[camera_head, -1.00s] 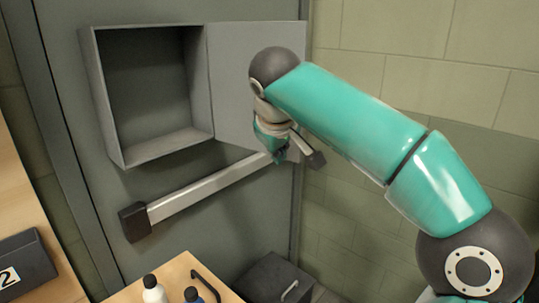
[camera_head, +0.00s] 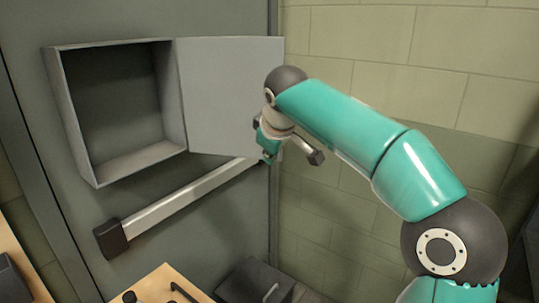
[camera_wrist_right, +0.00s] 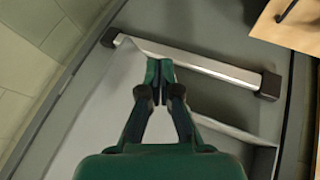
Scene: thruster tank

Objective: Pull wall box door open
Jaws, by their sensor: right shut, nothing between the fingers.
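The wall box (camera_head: 122,105) is a grey open-fronted box on the grey door panel, and its inside looks empty. Its door (camera_head: 225,95) is swung wide open to the right, hinged at the box's right edge. My right gripper (camera_head: 268,155) is at the lower right corner of the box door, partly hidden behind my own wrist. In the right wrist view the right gripper (camera_wrist_right: 157,88) is shut and empty, with the box door (camera_wrist_right: 100,110) under and beside it. I cannot tell whether its fingers touch the door. My left gripper is not in view.
A push bar (camera_head: 185,200) with dark ends crosses the panel below the box; it also shows in the right wrist view (camera_wrist_right: 190,65). A wooden surface (camera_head: 160,285) and a dark case (camera_head: 250,280) stand below. A pale block wall (camera_head: 400,60) is at the right.

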